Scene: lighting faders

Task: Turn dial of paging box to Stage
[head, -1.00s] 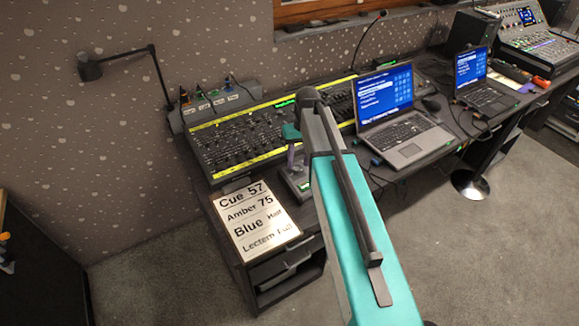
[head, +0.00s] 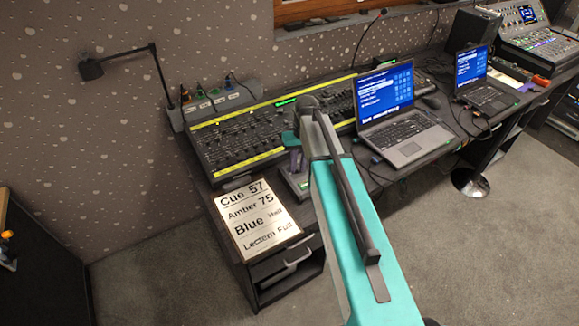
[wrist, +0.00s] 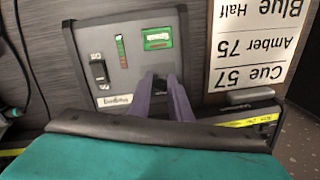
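A small grey box (wrist: 90,60) fills the upper left of the wrist view. It has a green display (wrist: 157,38), a column of coloured lights, a black rocker switch (wrist: 99,72) and a white label whose text I cannot read surely. The box also shows in the head view (head: 296,182), at the desk's front edge. My gripper (wrist: 160,84) has its two purple fingers over the box, below the display, with a gap between the tips. A dark part, possibly the dial, shows between them. Its pointer and markings are hidden, and contact is unclear.
A cue sheet (head: 258,221) lies left of the box. A fader desk (head: 240,138) with yellow strips stands behind it. An open laptop (head: 390,115) stands to the right, with cables nearby. A lamp (head: 92,69) hangs over the far left.

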